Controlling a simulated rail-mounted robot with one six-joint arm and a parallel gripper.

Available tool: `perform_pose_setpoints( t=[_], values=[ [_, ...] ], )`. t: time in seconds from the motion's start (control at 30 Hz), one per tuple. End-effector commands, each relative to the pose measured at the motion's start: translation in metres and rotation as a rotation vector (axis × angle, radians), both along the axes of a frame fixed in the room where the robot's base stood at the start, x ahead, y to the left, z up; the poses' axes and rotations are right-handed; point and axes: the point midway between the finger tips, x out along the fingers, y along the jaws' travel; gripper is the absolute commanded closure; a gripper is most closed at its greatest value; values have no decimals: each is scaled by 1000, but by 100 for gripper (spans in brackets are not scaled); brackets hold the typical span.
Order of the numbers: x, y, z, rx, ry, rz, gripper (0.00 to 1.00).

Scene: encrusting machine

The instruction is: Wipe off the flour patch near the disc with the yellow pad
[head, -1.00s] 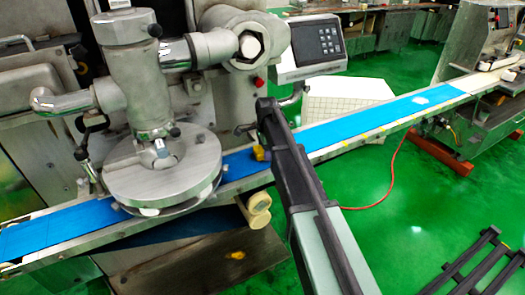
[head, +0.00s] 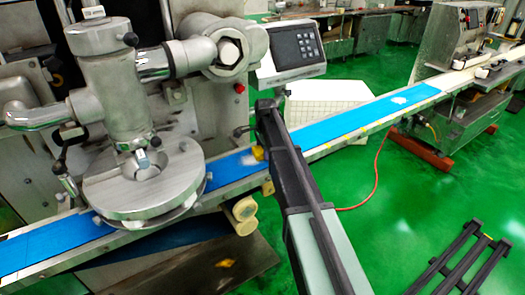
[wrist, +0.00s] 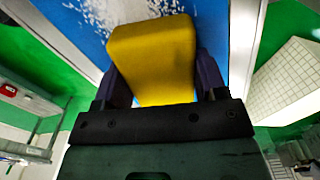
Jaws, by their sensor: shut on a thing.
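The yellow pad (head: 258,153) is over the blue belt (head: 335,124), right of the round metal disc (head: 150,185). In the wrist view the pad (wrist: 152,60) sits between the fingers of my gripper (wrist: 162,82), which is shut on it. A white flour patch (head: 247,160) shows on the belt just left of the pad, between it and the disc. In the wrist view the flour (wrist: 112,12) lies beyond the pad's far end, with loose specks to the left. The pad hides part of the belt. I cannot tell whether the pad touches the belt.
Another white patch (head: 398,100) lies farther right along the belt. The machine's control panel (head: 288,48) and a white gridded box (head: 325,100) stand behind the belt. A red cable (head: 376,175) runs down to the green floor. A black frame (head: 455,255) lies at lower right.

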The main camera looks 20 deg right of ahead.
Motion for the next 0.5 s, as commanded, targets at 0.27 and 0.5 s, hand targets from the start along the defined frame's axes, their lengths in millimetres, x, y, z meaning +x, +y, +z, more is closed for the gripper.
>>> perform_pose_setpoints(
  t=[0.27,0.5],
  values=[
    [-4,13,0,2,2,2,54],
    [-10,37,1,1,2,2,54]
  ],
)
